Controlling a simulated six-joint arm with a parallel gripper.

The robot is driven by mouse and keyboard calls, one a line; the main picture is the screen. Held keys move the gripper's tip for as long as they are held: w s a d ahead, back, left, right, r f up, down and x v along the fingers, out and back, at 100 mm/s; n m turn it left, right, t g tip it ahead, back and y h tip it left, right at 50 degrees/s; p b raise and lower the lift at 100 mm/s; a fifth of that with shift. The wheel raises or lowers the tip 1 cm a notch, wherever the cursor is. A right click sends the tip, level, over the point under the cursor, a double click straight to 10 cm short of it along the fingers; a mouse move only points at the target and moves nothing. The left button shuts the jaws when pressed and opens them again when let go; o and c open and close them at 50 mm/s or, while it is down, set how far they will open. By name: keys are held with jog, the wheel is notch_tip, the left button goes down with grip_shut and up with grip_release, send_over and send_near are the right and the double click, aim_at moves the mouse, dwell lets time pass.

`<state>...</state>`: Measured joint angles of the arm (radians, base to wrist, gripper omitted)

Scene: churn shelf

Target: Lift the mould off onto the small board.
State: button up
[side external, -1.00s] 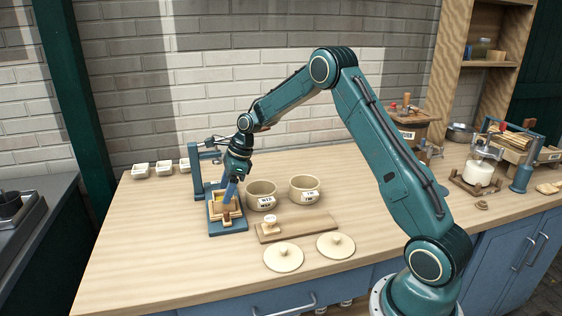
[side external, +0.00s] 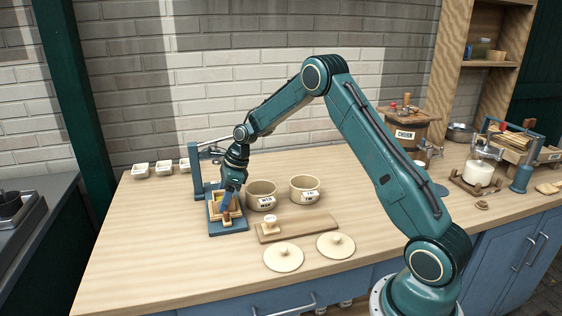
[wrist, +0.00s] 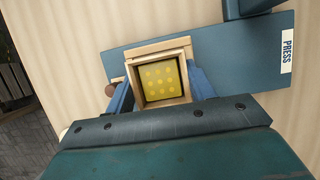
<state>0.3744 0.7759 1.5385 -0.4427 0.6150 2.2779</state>
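The mould (wrist: 161,48) is a square, open-topped wooden frame with a dimpled yellow block (wrist: 160,80) inside. It sits on the blue base of the press (wrist: 245,50), and also shows in the side view (side external: 214,206). My gripper (wrist: 160,92) is down over it, with one blue finger beside each of two opposite walls. The fingers look very close to the walls; I cannot tell whether they touch. In the side view my gripper (side external: 226,205) hides part of the mould. The small wooden board (side external: 308,227) lies to the right, with a small pale labelled piece (side external: 270,225) on its left end.
The press's blue upright (side external: 195,170) stands just behind the mould. Two cream crocks (side external: 261,195) (side external: 305,188) stand behind the board, and two round lids (side external: 283,257) (side external: 336,245) lie in front. Small white dishes (side external: 164,168) sit at the back left. The right part of the board is bare.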

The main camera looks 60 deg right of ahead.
dwell(0.3)
notch_tip(320, 180, up, 10)
dwell(0.7)
dwell(0.4)
jog(key=s+d+r, duration=0.2)
jog(key=s+d, duration=0.1)
jog(key=s, duration=0.5)
jog(key=s+d+r, duration=0.3)
jog(key=s, duration=0.6)
jog(key=s+d+r, duration=0.3)
jog(key=s, duration=0.5)
jog(key=shift+s+d+r, duration=0.2)
jog(key=shift+s, duration=0.15)
jog(key=shift+f, duration=0.1)
send_over(316, 221)
notch_tip(316, 221, down, 16)
jog(key=shift+f, duration=0.1)
